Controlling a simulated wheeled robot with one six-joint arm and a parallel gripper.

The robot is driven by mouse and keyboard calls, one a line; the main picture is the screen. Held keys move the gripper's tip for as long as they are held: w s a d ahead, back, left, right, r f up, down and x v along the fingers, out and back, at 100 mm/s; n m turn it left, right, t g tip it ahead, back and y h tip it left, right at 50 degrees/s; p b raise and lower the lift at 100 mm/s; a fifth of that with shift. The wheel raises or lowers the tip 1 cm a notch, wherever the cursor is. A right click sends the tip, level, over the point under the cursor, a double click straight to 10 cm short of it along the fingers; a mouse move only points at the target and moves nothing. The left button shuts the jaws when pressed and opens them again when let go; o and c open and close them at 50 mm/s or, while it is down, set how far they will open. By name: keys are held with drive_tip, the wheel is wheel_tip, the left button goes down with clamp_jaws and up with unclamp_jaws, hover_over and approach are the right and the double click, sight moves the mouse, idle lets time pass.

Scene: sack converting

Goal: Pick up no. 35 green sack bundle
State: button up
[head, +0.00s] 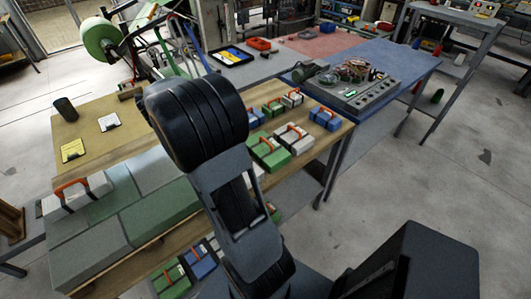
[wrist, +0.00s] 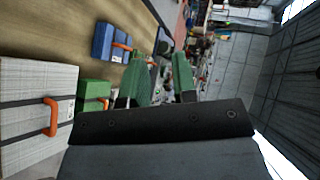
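Several sack bundles with orange handles lie on the wooden bench (head: 90,135). In the head view a larger green sack bundle (head: 265,156) lies right of my arm, and a smaller green bundle (head: 272,109) lies behind it. Another green bundle (head: 174,284) lies low at the front. The numbers are too small to read, so I cannot tell which is no. 35. In the wrist view a green bundle (wrist: 94,92) shows left of my gripper (wrist: 162,78). Its two green-looking fingers stand apart with nothing visible between them. In the head view my arm hides the gripper.
Pale grey bundles (head: 297,141) and blue bundles (head: 325,118) lie close beside the green ones. A large grey bundle (wrist: 30,105) is near in the wrist view. Green and grey stacks (head: 160,205) lie left of my arm. A blue table (head: 400,62) with a grey device (head: 362,98) adjoins behind.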

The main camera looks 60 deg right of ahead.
drive_tip(key=s+d+f+m+g, duration=0.6)
drive_tip(key=d+f+m+g, duration=0.1)
drive_tip(key=f+g, duration=0.1)
drive_tip(key=m+g+y, duration=0.3)
drive_tip(key=m+g, duration=0.3)
drive_tip(key=g, duration=0.1)
approach(267, 143)
drive_tip(key=shift+m+y, duration=0.3)
drive_tip(key=shift+y, duration=0.1)
drive_tip(key=shift+d+r+p+x, duration=0.15)
drive_tip(key=shift+p+x, duration=0.5)
drive_tip(key=shift+x, duration=1.6)
drive_tip(key=shift+d+r+p+x, duration=0.1)
drive_tip(key=shift+p+x, duration=0.55)
drive_tip(key=shift+x, duration=1.65)
drive_tip(key=shift+a, duration=0.1)
clamp_jaws()
